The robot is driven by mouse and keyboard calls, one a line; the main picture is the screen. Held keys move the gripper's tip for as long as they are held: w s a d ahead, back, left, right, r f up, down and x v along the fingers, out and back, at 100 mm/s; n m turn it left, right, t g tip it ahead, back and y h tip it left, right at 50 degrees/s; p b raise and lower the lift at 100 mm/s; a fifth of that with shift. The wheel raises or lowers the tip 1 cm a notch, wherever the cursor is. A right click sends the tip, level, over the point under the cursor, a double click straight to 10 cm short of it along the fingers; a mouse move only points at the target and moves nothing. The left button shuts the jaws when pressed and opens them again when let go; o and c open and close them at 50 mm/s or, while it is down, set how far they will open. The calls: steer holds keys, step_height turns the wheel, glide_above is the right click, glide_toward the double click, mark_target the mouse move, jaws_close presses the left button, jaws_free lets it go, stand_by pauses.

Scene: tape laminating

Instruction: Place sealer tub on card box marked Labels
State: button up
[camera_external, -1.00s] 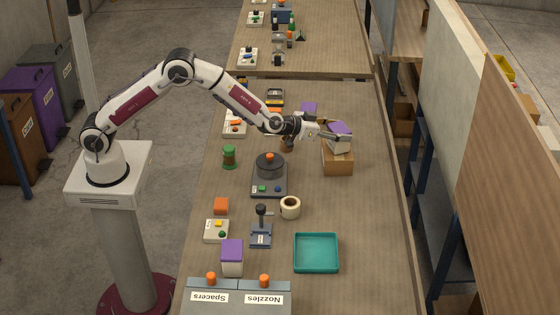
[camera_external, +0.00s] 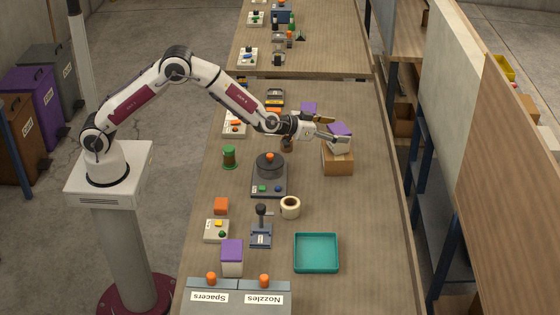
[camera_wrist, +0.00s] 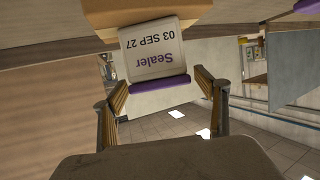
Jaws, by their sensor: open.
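The sealer tub (camera_external: 341,146), white with a purple lid, stands upright on the brown card box (camera_external: 338,163). In the wrist view the tub (camera_wrist: 150,50) shows its label "Sealer 03 SEP 27" upside down, and its base meets the box (camera_wrist: 145,14). My gripper (camera_external: 332,128) is open at the left of the tub, with its fingers spread apart. In the wrist view my gripper (camera_wrist: 163,88) has a finger towards each side of the tub's lid, with gaps showing. The box's marking is not readable.
Another purple-lidded tub (camera_external: 232,258) stands near the front, and a purple-topped item (camera_external: 309,108) is behind my gripper. A round dark device (camera_external: 270,168), a tape roll (camera_external: 290,207) and a teal tray (camera_external: 316,253) are on the bench. Bench room is clear right of the tray.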

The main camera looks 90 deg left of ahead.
steer(key=v, duration=1)
steer(key=shift+s, duration=0.35)
steer(key=shift+d, duration=0.1)
stand_by(0.5)
steer(key=s+d+r+m+g+h, duration=0.1)
steer(key=s+d+r+h, duration=0.2)
steer(key=s, duration=0.4)
steer(key=s+d+r+m+g+h, duration=0.1)
steer(key=s+d+r, duration=0.3)
steer(key=s+r, duration=0.15)
steer(key=s+d+r+m+h, duration=0.2)
steer(key=s+d+r, duration=0.1)
steer(key=s, duration=0.4)
steer(key=s+a+f+g, duration=0.1)
steer(key=s+f+g, duration=0.1)
steer(key=s, duration=1.2)
steer(key=s+a+f+g, duration=0.1)
steer(key=s+f+g, duration=0.1)
steer(key=s, duration=1.3)
steer(key=shift+a+m+g+y, duration=0.2)
steer(key=shift+m+g+y, duration=0.1)
steer(key=shift+g, duration=0.3)
